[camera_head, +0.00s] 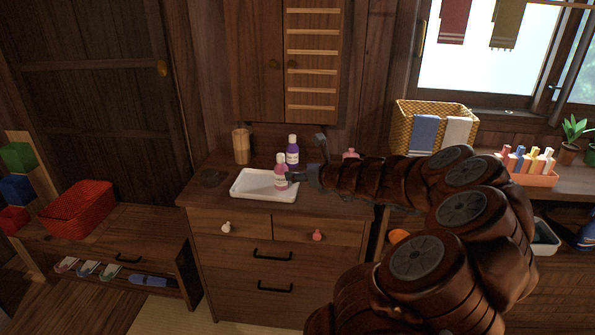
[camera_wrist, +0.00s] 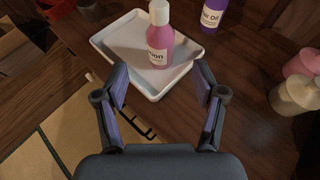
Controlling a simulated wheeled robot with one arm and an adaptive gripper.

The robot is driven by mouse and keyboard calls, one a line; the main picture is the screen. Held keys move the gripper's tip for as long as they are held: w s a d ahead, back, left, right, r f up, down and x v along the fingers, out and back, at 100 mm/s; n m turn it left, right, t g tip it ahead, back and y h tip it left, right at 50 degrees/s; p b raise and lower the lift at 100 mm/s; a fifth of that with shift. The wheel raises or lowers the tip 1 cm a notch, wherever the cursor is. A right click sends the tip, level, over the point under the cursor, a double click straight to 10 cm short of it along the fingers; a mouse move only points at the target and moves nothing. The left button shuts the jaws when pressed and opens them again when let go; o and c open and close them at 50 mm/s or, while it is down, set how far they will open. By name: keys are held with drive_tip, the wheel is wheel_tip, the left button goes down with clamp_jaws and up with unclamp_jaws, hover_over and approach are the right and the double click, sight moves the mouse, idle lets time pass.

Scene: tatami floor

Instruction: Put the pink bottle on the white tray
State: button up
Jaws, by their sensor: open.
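The pink bottle (camera_head: 281,179) with a white cap stands upright on the right part of the white tray (camera_head: 250,194), on the wooden cabinet. In the wrist view the bottle (camera_wrist: 160,50) rests within the rim of the tray (camera_wrist: 112,50), its label facing my gripper. My gripper (camera_head: 306,164) is just to the right of the bottle in the head view. In the wrist view my gripper (camera_wrist: 162,82) is open, with nothing held between its fingers. The bottle shows just beyond the fingertips.
A purple bottle (camera_head: 292,152) stands behind the tray, with a wooden cup (camera_head: 241,146) to its left. Another pink bottle (camera_head: 350,154) shows behind my arm. A wicker basket (camera_head: 404,115) stands at right.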

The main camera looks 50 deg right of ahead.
drive_tip(key=shift+s, duration=0.2)
drive_tip(key=w+a+r+n+g+y, duration=0.1)
drive_tip(key=w+a+r+n+y, duration=0.2)
drive_tip(key=a+n, duration=0.7)
drive_tip(key=w+a+n+g+y, duration=0.1)
drive_tip(key=w+a+n+y, duration=0.3)
drive_tip(key=a, duration=1.3)
drive_tip(key=s+a+f+n+g+y, duration=0.1)
drive_tip(key=s+a+n+g, duration=0.1)
drive_tip(key=s+a+n, duration=0.3)
drive_tip(key=a+n+g+y, duration=0.1)
drive_tip(key=a+n+y, duration=0.1)
drive_tip(key=a, duration=0.4)
drive_tip(key=s+a+f+n+g+h, duration=0.1)
drive_tip(key=s+a+f+n+g, duration=0.1)
drive_tip(key=s+a+n+g, duration=0.25)
drive_tip(key=s+a+f+n+g, duration=0.25)
drive_tip(key=s+a+n, duration=0.2)
drive_tip(key=s, duration=0.35)
drive_tip(key=s+d+f+n+g+h, duration=0.1)
drive_tip(key=s+d+n+g+h, duration=0.1)
drive_tip(key=s, duration=0.6)
drive_tip(key=s+d+f+n+g+h, duration=0.2)
drive_tip(key=s+d+n+h, duration=0.1)
drive_tip(key=s+n, duration=0.3)
drive_tip(key=shift+s+h, duration=0.6)
drive_tip(key=shift+s, duration=0.6)
